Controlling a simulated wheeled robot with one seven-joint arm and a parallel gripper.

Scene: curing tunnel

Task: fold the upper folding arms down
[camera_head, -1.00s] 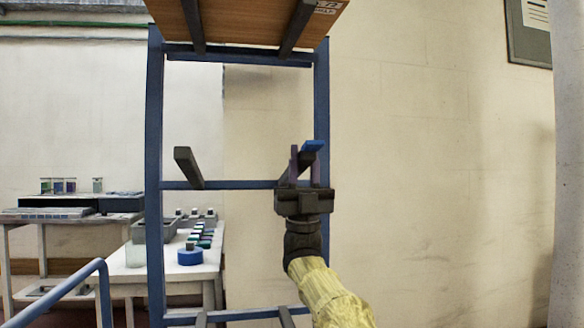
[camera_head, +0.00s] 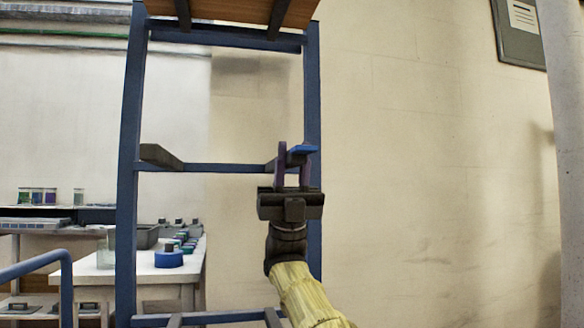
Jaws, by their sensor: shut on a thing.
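A blue upright rack (camera_head: 130,190) stands in front of me. Two dark upper folding arms stick out toward me from its middle rail: the left folding arm (camera_head: 162,157) is free, and the right folding arm (camera_head: 271,166) is largely hidden behind my gripper. A bright blue piece (camera_head: 303,149) shows at the right arm's near end. My gripper (camera_head: 293,166) comes from below, its fingers pointing up around the right folding arm by this blue piece, and is shut on it. The exact finger contact is hard to see.
A wooden board (camera_head: 240,10) rests on higher arms above. Two more arms show low on the rack. A white table (camera_head: 110,272) with a blue round item (camera_head: 169,259) stands behind left. A blue rail (camera_head: 66,290) is at lower left.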

